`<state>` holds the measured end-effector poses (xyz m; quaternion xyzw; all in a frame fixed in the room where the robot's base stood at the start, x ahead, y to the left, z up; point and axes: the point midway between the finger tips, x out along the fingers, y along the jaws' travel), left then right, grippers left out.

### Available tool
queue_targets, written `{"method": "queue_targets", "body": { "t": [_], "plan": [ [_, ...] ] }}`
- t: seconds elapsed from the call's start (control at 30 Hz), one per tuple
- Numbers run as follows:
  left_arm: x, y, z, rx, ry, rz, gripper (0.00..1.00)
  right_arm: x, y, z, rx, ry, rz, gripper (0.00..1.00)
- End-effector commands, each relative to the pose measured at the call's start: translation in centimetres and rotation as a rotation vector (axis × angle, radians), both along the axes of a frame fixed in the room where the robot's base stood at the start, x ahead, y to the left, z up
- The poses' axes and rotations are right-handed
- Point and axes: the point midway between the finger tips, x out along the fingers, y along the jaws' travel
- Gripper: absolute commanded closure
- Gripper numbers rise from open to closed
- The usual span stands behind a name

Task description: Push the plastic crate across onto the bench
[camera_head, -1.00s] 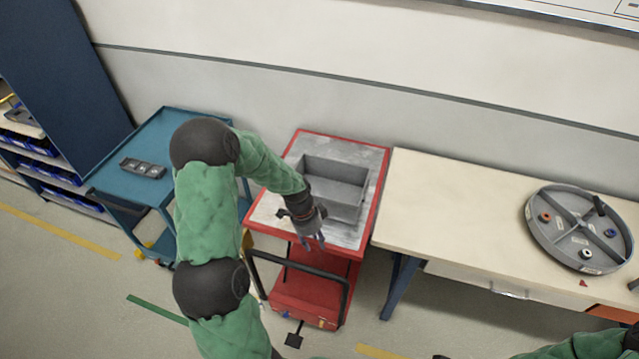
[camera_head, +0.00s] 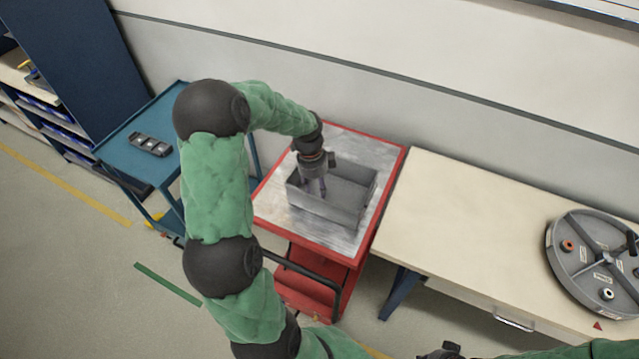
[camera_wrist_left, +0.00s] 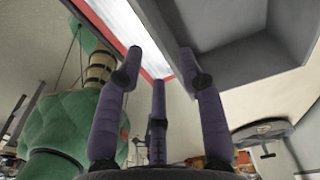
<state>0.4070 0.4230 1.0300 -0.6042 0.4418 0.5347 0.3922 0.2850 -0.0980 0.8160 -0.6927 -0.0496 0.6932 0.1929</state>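The grey plastic crate (camera_head: 350,205) is open-topped and sits on the grey top of a red trolley (camera_head: 286,219). The pale bench (camera_head: 450,215) stands right of the trolley. My left gripper (camera_head: 318,190) points down at the crate's left part, its fingers overlapping the crate in the head view; contact is unclear. In the left wrist view its purple fingers (camera_wrist_left: 160,65) are spread with nothing between them, and the crate (camera_wrist_left: 245,65) is at upper right. A dark piece at the bottom edge (camera_head: 440,351) seems to be my right gripper, mostly cut off.
A round divided grey tray (camera_head: 590,265) with small parts lies on the bench's right end. A blue cart (camera_head: 135,170) with a dark tray stands left. The bench's left part is clear. A narrow gap separates trolley and bench; the wall is behind.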

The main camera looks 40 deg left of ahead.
Motion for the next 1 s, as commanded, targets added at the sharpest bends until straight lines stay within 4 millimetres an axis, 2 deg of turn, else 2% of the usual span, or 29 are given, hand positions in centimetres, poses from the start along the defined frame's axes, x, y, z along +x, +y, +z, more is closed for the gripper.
{"method": "queue_targets", "body": {
  "t": [0.23, 0.7, 1.0],
  "plan": [
    [0.0, -0.2, -1.3, -0.002, 0.003, 0.0, 0.61, 0.0, 0.0, -0.2, 0.0, -0.001, 0.0, 1.0],
    [0.3, -1.0, -8.5, -0.002, 0.002, 0.001, 0.61, 0.1, 0.0, -1.1, 0.0, -0.001, 0.0, 1.0],
    [0.4, -1.3, -10.7, 0.0, 0.001, 0.0, 0.61, 0.1, 0.0, -1.3, 0.0, -0.001, 0.0, 1.0]
  ]
}}
